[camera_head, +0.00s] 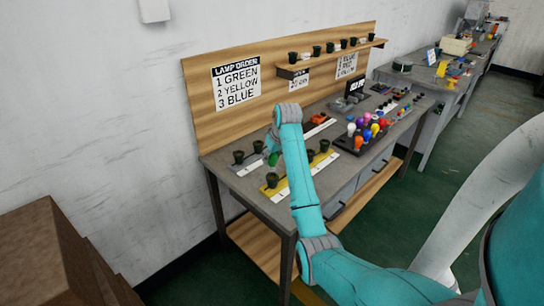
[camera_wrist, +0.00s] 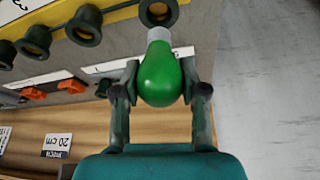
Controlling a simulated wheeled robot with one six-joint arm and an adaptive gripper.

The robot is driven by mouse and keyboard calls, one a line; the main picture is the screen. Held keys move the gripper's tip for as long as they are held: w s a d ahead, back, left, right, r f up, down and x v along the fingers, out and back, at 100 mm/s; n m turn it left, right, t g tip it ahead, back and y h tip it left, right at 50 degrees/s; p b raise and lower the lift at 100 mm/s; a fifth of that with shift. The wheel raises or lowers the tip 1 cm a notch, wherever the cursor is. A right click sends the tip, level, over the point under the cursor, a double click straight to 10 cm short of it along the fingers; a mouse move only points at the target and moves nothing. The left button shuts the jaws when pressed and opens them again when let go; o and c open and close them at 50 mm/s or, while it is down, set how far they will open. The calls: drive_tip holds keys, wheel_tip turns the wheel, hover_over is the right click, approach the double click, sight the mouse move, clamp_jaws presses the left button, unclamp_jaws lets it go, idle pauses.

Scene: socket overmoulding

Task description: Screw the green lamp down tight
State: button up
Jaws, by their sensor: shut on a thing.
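The green lamp (camera_wrist: 161,78) is between the two fingers of my gripper (camera_wrist: 160,90), which is shut on its bulb. Its grey cap (camera_wrist: 159,35) points toward a dark round socket (camera_wrist: 158,12) at the top of the wrist view. That socket's opening shows beyond the cap, and the cap looks outside it; the exact gap cannot be told. In the head view the green lamp (camera_head: 273,159) shows just above the end socket (camera_head: 272,181) of the yellow strip (camera_head: 290,186). My arm hides part of that strip.
More dark sockets (camera_wrist: 85,25) stand in the same row, and others (camera_head: 238,157) on a white strip behind. A rack of coloured lamps (camera_head: 363,135) is to the right on the workbench (camera_head: 223,170). A sign (camera_head: 236,86) on the back board lists green, yellow, blue.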

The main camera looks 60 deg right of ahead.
sight(272, 167)
drive_tip(key=shift+f, duration=2.4)
idle(0.8)
drive_tip(key=m+g+h, duration=0.1)
drive_tip(key=m, duration=0.3)
drive_tip(key=shift+m, duration=0.4)
drive_tip(key=shift+m+g+h, duration=0.4)
drive_tip(key=shift+m, duration=0.5)
drive_tip(key=shift+s+m+g, duration=0.1)
drive_tip(key=shift+m+g, duration=0.3)
drive_tip(key=shift+m, duration=0.9)
